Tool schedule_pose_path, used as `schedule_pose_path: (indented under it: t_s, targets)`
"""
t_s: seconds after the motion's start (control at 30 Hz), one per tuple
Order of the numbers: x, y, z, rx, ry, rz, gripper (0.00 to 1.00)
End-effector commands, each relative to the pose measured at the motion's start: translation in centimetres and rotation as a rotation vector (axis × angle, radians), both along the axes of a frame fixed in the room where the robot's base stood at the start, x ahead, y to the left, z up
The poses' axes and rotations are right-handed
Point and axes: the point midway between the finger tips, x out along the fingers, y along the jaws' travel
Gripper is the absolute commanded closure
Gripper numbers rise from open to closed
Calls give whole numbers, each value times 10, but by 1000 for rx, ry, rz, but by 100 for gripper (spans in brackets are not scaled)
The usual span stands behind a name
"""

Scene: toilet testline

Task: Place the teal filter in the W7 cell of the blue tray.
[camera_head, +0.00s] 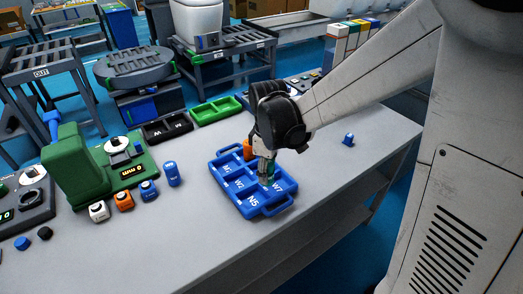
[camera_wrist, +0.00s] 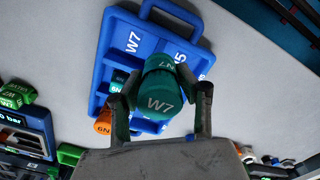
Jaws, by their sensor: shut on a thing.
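The teal filter (camera_wrist: 160,92) has a round cap marked W7. My gripper (camera_wrist: 161,103) is shut on it, with one finger on each side. In the head view, my gripper (camera_head: 266,171) points down over the right part of the blue tray (camera_head: 281,206). The held filter (camera_head: 265,182) is mostly hidden there. I cannot tell whether its lower end touches the tray. The tray's W7 label shows just right of the gripper.
An orange piece (camera_head: 248,150) is at the tray's back edge. A green machine (camera_head: 78,165), several small blocks and a blue cylinder (camera_head: 172,174) stand left. Black (camera_head: 167,128) and green (camera_head: 216,110) trays lie behind. A small blue part (camera_head: 348,139) lies right; table around it is clear.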

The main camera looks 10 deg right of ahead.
Motion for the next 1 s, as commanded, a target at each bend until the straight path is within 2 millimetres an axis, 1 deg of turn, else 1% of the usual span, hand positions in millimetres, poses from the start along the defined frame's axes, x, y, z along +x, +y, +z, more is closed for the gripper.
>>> schedule_pose_path:
  t_s: [0.03,0.1,0.2,0.33,0.47,0.57,0.7,0.77,1.0]
  targets:
    - [6,-10,-7,0,0,-4,94]
    - [12,-21,-15,0,0,-4,94]
    - [20,-33,-23,0,0,-3,94]
    - [25,-42,-29,0,0,-2,94]
    - [26,-44,-34,0,0,-1,94]
    - [26,-44,-44,0,0,-1,94]
    - [27,-44,-64,0,0,-1,94]
    - [26,-44,-69,0,0,-1,94]
    - [26,-43,-71,0,0,-1,94]
